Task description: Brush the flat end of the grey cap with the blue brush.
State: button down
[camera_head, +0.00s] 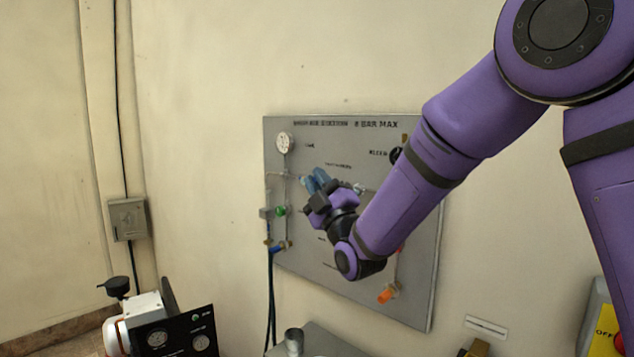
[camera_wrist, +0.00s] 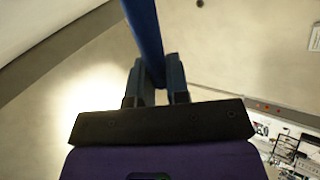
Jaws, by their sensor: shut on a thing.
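My gripper (camera_head: 320,187) is in front of the left-middle part of the grey panel in the head view. In the wrist view its two dark fingers (camera_wrist: 157,84) are closed on a long blue handle (camera_wrist: 145,35), which I take to be the blue brush. The handle runs up out of the wrist picture, so its bristles are not seen. A small grey cylinder (camera_head: 294,341) stands at the bottom of the head view, well below my gripper. It may be the grey cap, but I cannot tell.
The wall panel (camera_head: 415,290) carries a gauge (camera_head: 284,142), a green knob (camera_head: 281,211), an orange knob (camera_head: 387,294) and hoses (camera_head: 270,300). A white and black device (camera_head: 150,315) is at lower left. A yellow box (camera_head: 603,325) is at lower right.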

jog(key=shift+w+a, duration=0.4)
dwell(1.9)
jog(key=shift+s, duration=0.1)
jog(key=shift+s+a, duration=2.05)
jog(key=shift+s, duration=0.1)
jog(key=shift+s+a, duration=1)
jog(key=shift+s, duration=0.1)
